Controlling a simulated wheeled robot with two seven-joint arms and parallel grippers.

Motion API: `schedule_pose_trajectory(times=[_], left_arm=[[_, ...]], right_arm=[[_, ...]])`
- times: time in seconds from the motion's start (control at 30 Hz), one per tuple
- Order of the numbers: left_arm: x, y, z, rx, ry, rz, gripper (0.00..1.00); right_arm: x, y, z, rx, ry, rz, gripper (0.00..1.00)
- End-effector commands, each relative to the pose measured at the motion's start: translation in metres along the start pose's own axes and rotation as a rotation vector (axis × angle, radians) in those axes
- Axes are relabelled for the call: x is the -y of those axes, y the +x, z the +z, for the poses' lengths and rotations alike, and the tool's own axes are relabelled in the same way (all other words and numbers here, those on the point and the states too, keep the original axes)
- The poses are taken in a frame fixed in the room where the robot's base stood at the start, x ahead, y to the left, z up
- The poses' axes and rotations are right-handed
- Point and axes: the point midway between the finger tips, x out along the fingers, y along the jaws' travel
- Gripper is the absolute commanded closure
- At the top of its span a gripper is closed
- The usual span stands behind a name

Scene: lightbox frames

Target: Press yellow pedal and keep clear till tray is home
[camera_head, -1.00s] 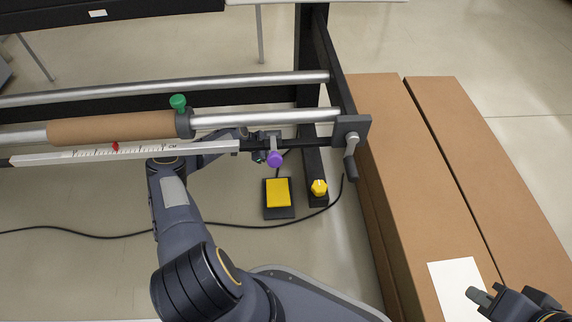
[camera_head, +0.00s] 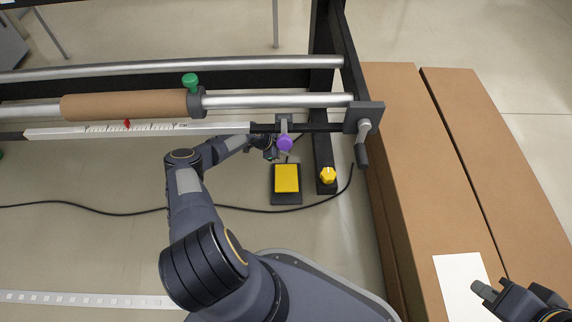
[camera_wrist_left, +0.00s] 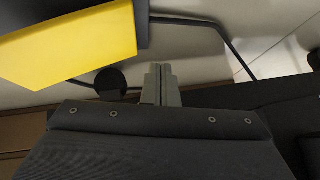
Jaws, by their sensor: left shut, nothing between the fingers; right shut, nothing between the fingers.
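The yellow pedal (camera_head: 286,178) sits on a black base on the floor below the rail. In the left wrist view the yellow pedal (camera_wrist_left: 80,45) fills the upper left. My left gripper (camera_head: 270,155) is just above the pedal's far edge, partly hidden by the rail and purple knob. In the left wrist view its fingers (camera_wrist_left: 160,78) are shut and empty, beside the pedal in the picture. I cannot tell whether they touch it. My right gripper (camera_head: 482,291) is shut at the lower right, over a white sheet. I cannot make out a tray for certain.
A ruler bar (camera_head: 150,129) and a brown roll (camera_head: 125,105) cross above my left arm. A purple knob (camera_head: 285,143) hangs near the pedal. A yellow knob (camera_head: 328,175) stands to its right. Brown boxes (camera_head: 400,150) fill the right side. A cable (camera_head: 100,209) lies on the floor.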

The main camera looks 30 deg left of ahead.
Motion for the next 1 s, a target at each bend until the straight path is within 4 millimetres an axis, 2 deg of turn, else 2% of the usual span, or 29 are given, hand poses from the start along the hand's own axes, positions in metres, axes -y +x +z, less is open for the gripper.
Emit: schedule_pose_trajectory(times=[0.3,1.0], left_arm=[[-0.012,0.017,0.013,0.001,0.0,0.001,1.0],[-0.013,0.018,0.013,0.001,0.0,0.0,1.0]], right_arm=[[0.0,0.0,0.0,0.0,0.0,0.0,1.0],[0.0,0.0,0.0,0.0,0.0,0.0,1.0]])
